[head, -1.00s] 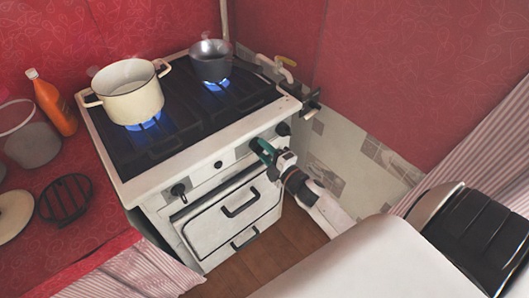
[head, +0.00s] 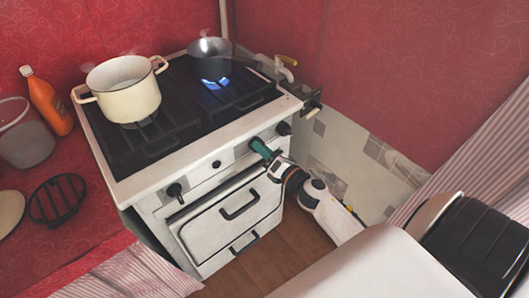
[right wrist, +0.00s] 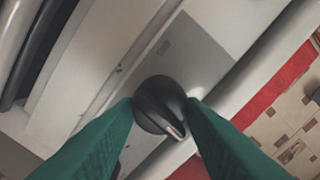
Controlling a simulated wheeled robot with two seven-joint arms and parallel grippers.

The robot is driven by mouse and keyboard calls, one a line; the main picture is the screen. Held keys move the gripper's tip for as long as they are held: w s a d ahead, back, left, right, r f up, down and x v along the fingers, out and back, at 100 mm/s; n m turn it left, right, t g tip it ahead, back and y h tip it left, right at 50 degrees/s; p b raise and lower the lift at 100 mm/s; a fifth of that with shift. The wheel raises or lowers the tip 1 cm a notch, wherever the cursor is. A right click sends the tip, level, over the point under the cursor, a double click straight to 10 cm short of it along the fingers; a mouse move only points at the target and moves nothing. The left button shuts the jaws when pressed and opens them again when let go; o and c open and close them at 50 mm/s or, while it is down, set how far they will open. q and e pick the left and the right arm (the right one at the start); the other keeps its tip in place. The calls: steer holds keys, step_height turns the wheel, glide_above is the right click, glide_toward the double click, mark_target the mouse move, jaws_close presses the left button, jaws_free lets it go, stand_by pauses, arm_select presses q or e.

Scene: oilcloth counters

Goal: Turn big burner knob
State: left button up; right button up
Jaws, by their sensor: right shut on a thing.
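The white stove (head: 150,184) stands in the corner with a row of dark knobs along its front panel. My right gripper (head: 257,146) has green fingers and reaches the panel, right of the middle. In the right wrist view the fingers are shut on the sides of a black knob (right wrist: 160,100) with a pale pointer mark, aimed at the lower right. This knob is mostly hidden by the gripper in the head view. A cream pot (head: 130,103) stands on the left burner, with no flame showing under it. My left gripper is out of view.
A dark saucepan (head: 209,61) stands on the back right burner over a blue flame (head: 214,83). Other knobs sit at left (head: 176,190) and far right (head: 284,128). An oven handle (head: 240,206) juts out below. An orange bottle (head: 47,103) stands on the red counter.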

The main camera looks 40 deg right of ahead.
steer(key=shift+f+n, duration=0.1)
steer(key=shift+n, duration=0.6)
steer(key=o, duration=1)
steer(key=shift+s, duration=0.15)
steer(key=s, duration=0.4)
steer(key=s+b, duration=0.1)
steer(key=s, duration=0.3)
steer(key=s+b, duration=0.1)
steer(key=s, duration=0.2)
steer(key=shift+s+d, duration=0.4)
